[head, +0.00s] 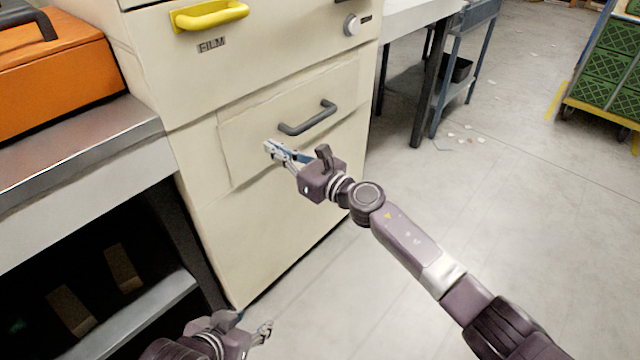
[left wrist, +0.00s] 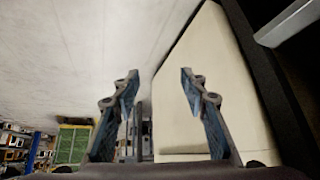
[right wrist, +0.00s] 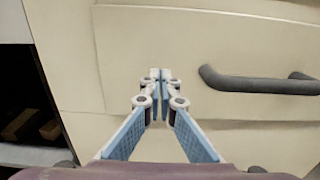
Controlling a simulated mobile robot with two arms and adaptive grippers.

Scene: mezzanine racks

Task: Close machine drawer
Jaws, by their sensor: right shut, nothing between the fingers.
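The machine drawer (head: 245,140) is a cream front panel with a dark grey bar handle (head: 308,118), low on a cream cabinet. It looks about flush with the cabinet; I cannot tell whether a small gap remains. My right gripper (head: 268,148) is shut and empty, its tips at the drawer front, left of and below the handle. In the right wrist view the closed tips (right wrist: 160,73) point at the panel (right wrist: 150,45), with the handle (right wrist: 260,84) to their right; contact is unclear. My left gripper (head: 264,331) is low near the floor, its fingers (left wrist: 158,85) apart and empty.
Above is another front with a yellow handle (head: 210,14), a FILM label and a round knob (head: 352,25). A metal bench (head: 80,185) with an orange case (head: 50,70) stands left. A cart with green crates (head: 612,75) is at far right. The floor right of the cabinet is mostly clear.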

